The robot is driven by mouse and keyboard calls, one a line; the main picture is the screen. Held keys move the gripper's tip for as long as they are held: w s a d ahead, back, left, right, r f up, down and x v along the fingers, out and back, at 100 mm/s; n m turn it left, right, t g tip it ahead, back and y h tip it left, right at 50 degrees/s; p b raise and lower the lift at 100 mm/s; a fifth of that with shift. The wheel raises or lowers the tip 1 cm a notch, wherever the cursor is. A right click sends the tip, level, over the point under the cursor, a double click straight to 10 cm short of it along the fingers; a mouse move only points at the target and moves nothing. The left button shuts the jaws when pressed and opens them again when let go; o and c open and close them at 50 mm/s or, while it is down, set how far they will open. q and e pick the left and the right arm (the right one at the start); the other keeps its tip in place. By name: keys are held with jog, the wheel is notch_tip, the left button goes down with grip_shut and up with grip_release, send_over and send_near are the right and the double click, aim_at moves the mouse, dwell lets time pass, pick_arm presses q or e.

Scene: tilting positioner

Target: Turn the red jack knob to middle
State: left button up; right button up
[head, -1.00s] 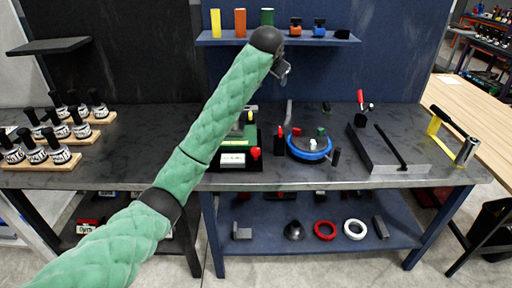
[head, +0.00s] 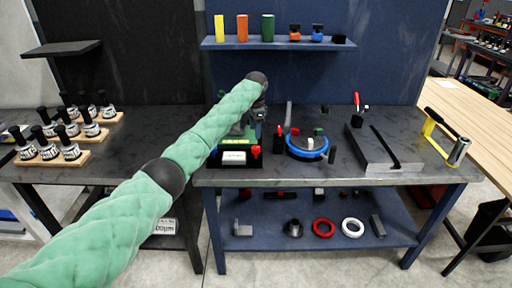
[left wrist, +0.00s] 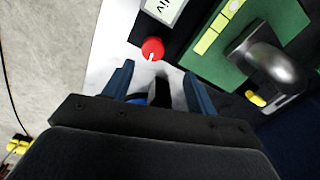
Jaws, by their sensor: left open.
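The red jack knob (head: 255,151) sits at the front right corner of the tilting positioner (head: 238,142), beside a white label. In the left wrist view the red knob (left wrist: 152,49) is round with a white line mark, just beyond the fingertips and between their lines. My left gripper (left wrist: 159,82) is open and empty, with its two blue-grey fingers apart and not touching the knob. In the head view my left gripper (head: 257,116) is small and dark above the positioner, and the arm hides part of the positioner. My right gripper is not in view.
A round blue-rimmed device (head: 308,150) stands just right of the positioner. Further right is a grey slotted block (head: 385,150). A shelf (head: 275,43) with coloured cylinders hangs behind. Bottle racks (head: 65,152) stand at the left, with bare bench (head: 140,140) between.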

aim_at(255, 147)
pick_arm(q)
jog(key=shift+s+d+f+m, duration=0.1)
jog(key=shift+s+m, duration=0.05)
jog(key=shift+m, duration=0.4)
jog(key=shift+s+d+f+m, duration=0.1)
jog(key=shift+s+m, duration=0.05)
jog(key=shift+m, duration=0.4)
jog(key=shift+a, duration=0.1)
jog(key=shift+m, duration=0.5)
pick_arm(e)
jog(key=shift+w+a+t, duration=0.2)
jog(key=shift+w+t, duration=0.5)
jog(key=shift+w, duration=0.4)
pick_arm(q)
jog(key=shift+s+f+p, duration=0.1)
jog(key=shift+f+p, duration=1.5)
jog(key=shift+f, duration=2.25)
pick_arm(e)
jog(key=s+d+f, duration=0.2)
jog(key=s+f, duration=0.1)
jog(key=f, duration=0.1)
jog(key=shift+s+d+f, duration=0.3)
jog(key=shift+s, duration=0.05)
pick_arm(q)
jog(key=shift+c, duration=0.5)
jog(key=c, duration=0.9)
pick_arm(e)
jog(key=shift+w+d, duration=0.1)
